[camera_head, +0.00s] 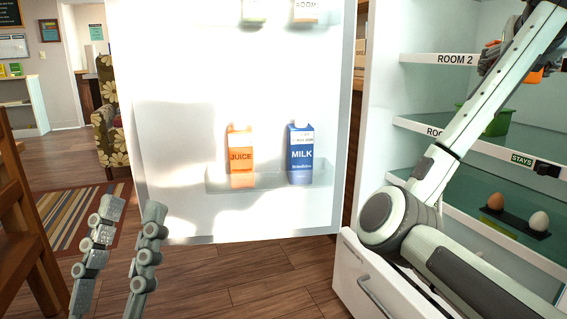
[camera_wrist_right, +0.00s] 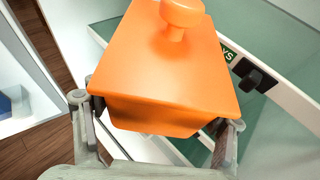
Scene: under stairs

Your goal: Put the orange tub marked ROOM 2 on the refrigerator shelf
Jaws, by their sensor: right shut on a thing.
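The orange tub (camera_wrist_right: 165,75) has a lid with a round knob and fills the right wrist view; no marking on it is readable. My right gripper (camera_wrist_right: 160,112) is shut on it, one finger on each side. In the head view, the right gripper (camera_head: 508,58) is at the top right, and only a bit of the orange tub (camera_head: 533,76) shows behind it. The refrigerator shelf labelled ROOM 2 (camera_head: 455,59) is at that height; whether the tub touches it cannot be told. My left gripper (camera_head: 133,206) is open and empty at the lower left.
A green tub (camera_head: 497,124) stands on the shelf below, partly behind my right arm. Lower are eggs on a dark holder (camera_head: 520,222) and an open white drawer (camera_head: 370,280). The open door (camera_head: 180,90) holds a juice carton (camera_head: 241,158) and a milk carton (camera_head: 301,155).

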